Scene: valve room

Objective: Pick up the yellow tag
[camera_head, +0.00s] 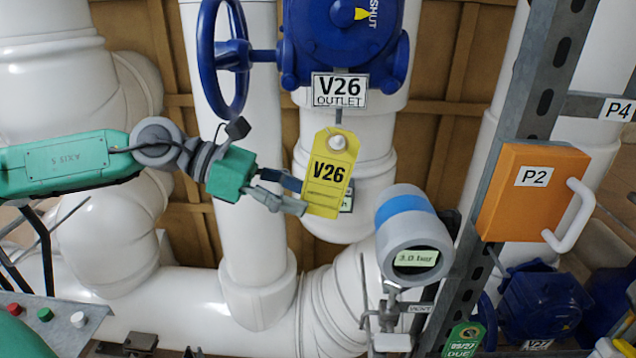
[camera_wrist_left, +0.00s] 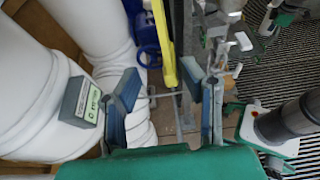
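The yellow tag (camera_head: 329,174), marked V26, hangs slightly tilted from a hook under the V26 OUTLET plate (camera_head: 339,90). My left gripper (camera_head: 302,196) reaches in from the left at the tag's lower left edge. In the left wrist view, the tag (camera_wrist_left: 165,45) shows edge-on, its lower end in the gap between the blue finger pads (camera_wrist_left: 160,84). The fingers are apart, with space on both sides of the tag. In the head view, the tag partly hides the far finger. My right gripper does not show clearly in either view.
A grey-blue gauge (camera_head: 413,235) stands right of the tag. An orange P2 box (camera_head: 533,193) is on the metal post. A blue valve (camera_head: 345,40) is above, and white pipes (camera_head: 240,140) are behind. A small grey box (camera_wrist_left: 82,103) sits beside the left gripper.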

